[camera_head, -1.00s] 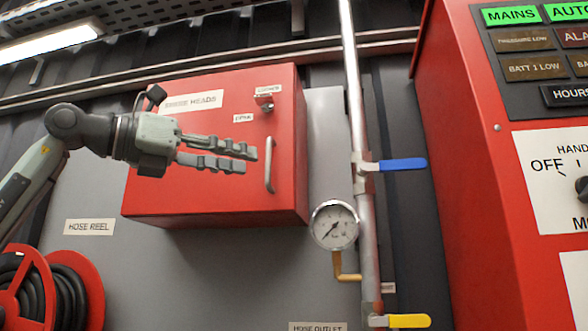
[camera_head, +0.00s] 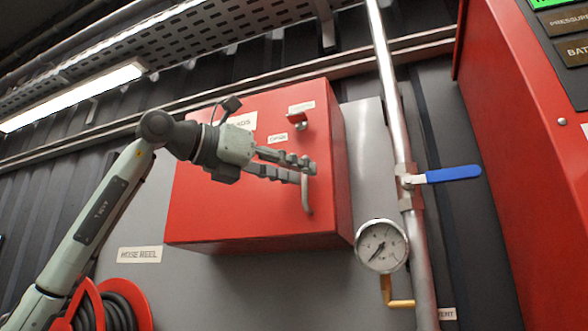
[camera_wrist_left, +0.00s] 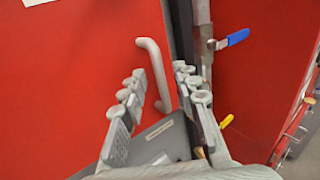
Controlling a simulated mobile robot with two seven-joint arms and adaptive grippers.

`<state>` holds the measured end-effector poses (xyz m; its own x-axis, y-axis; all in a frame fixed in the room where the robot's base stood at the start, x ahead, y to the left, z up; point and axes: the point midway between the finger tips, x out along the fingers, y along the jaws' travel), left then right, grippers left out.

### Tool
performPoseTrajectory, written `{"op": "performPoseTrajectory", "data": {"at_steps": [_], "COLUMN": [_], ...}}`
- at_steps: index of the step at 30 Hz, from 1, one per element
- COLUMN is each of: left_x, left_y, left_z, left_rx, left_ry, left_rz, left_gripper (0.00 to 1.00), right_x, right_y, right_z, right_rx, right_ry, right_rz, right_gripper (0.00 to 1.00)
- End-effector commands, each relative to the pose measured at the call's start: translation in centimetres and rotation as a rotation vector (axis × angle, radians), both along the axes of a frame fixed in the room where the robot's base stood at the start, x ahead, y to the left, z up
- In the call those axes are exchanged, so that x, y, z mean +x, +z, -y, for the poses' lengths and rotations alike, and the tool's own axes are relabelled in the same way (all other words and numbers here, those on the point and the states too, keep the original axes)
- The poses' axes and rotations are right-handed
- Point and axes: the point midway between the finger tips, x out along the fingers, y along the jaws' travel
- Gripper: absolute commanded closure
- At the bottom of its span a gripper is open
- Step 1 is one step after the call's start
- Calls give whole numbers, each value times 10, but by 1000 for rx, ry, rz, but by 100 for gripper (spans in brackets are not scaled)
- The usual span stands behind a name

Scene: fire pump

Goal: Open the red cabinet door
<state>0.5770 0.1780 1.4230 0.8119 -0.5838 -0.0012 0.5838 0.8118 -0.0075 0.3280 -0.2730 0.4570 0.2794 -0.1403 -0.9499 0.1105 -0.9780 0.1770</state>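The red cabinet (camera_head: 225,210) hangs on the wall, its door shut. A pale vertical handle (camera_head: 307,195) is on the door's right side, and a red latch (camera_head: 297,120) is above it. My left gripper (camera_head: 312,172) comes in from the left, its fingers apart and overlapping the handle's upper part in the head view. In the left wrist view, the handle (camera_wrist_left: 158,72) shows between the open fingers (camera_wrist_left: 160,78). Contact with the handle cannot be told. My right gripper is not in view.
Right of the cabinet runs a vertical pipe (camera_head: 391,90) with a blue-handled valve (camera_head: 452,174) and a pressure gauge (camera_head: 381,246). A red control panel (camera_head: 525,160) stands at the right. A red hose reel (camera_head: 128,300) is below left.

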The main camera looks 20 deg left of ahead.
Motion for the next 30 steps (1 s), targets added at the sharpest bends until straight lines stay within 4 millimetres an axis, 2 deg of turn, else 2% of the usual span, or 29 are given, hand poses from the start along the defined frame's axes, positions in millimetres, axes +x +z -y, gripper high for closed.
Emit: {"op": "performPoseTrajectory", "data": {"at_steps": [7, 14, 15, 30], "left_x": [1, 1, 1, -4], "left_y": [0, 0, 0, 0], "left_z": [0, 0, 0, -1], "left_rx": [0, 0, 0, -1], "left_ry": [0, 0, 0, -11], "left_rz": [0, 0, 0, 1], "left_gripper": [70, 99, 100, 100], "right_x": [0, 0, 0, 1], "right_y": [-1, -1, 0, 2], "right_z": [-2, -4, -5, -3], "right_rx": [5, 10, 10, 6], "right_ry": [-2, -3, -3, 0], "right_rz": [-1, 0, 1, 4], "right_gripper": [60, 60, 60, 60]}}
